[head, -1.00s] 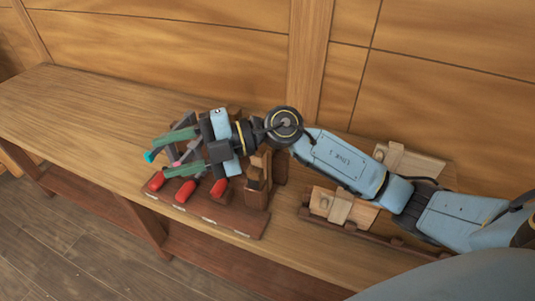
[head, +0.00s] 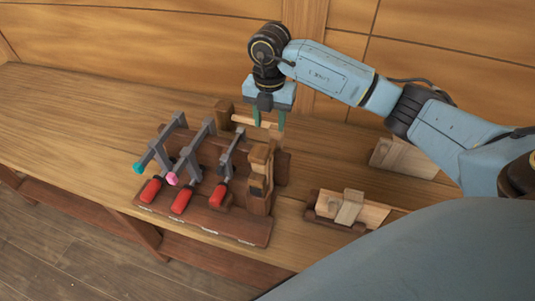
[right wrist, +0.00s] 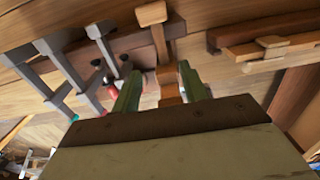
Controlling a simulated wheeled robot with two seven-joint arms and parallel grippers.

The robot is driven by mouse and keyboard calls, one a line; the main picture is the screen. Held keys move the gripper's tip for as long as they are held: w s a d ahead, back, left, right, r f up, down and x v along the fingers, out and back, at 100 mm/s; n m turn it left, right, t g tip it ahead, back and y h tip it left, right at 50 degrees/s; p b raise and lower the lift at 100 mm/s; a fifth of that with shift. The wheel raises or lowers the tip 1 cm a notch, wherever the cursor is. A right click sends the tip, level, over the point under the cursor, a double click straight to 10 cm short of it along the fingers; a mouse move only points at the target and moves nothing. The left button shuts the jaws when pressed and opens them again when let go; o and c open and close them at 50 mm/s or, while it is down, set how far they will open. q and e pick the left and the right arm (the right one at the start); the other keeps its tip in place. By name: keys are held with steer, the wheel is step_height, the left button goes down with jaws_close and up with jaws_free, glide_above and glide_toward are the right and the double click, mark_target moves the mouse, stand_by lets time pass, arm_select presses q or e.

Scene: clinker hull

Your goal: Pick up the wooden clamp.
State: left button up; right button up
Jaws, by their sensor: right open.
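The wooden clamp (head: 260,175) is a brown upright piece at the right end of a dark wooden rack (head: 205,222). My right gripper (head: 269,122) is open and points down behind its upper part. A pale wooden bar (head: 243,120) runs up to the fingers; whether it belongs to the clamp is unclear. In the right wrist view, an orange-brown wooden part (right wrist: 168,85) shows between my two spread green fingers, with a pale T-shaped piece beyond it. Contact cannot be told. My left gripper is out of view.
Several metal clamps with red handles (head: 182,200) stand in the rack, left of the wooden clamp. A pale wooden block assembly (head: 348,208) lies to the right, and another (head: 405,158) behind it. The bench (head: 60,115) is clear at the left. A panelled wall stands behind.

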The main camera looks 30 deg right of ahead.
mark_target(270, 145)
step_height(270, 145, down, 4)
steer(key=shift+w, duration=0.1)
step_height(270, 145, down, 5)
steer(key=shift+d+r+p, duration=0.1)
steer(key=shift+r+p, duration=0.05)
steer(key=shift+p, duration=0.8)
steer(key=shift+f, duration=0.35)
steer(key=shift+c, duration=1.3)
jaws_close()
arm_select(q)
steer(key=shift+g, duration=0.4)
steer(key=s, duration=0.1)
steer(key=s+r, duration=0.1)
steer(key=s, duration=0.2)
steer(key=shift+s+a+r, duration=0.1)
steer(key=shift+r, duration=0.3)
